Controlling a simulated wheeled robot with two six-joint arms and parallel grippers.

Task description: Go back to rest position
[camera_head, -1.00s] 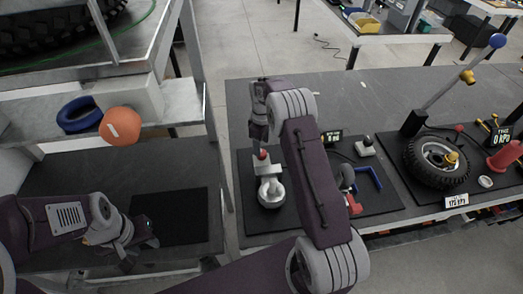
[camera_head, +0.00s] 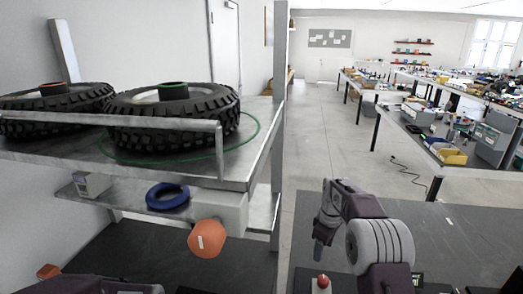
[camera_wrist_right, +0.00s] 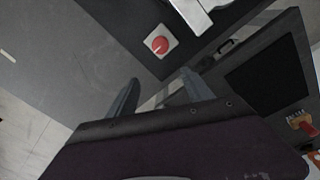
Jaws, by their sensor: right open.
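My right gripper (camera_head: 319,240) hangs pointing down at the lower middle of the head view, above the dark workbench. In the right wrist view its two fingers (camera_wrist_right: 163,92) stand apart with nothing between them. A red button on a pale square base (camera_wrist_right: 160,44) lies beyond the fingertips, apart from them. The button also shows at the bottom edge of the head view (camera_head: 322,282). Part of my left arm shows at the bottom left of the head view; its gripper is outside the frame.
A metal shelf (camera_head: 262,150) on the left carries two large tyres (camera_head: 175,115). Below are a blue ring (camera_head: 168,196) and an orange disc (camera_head: 207,239). A dark workbench (camera_head: 450,235) fills the lower right.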

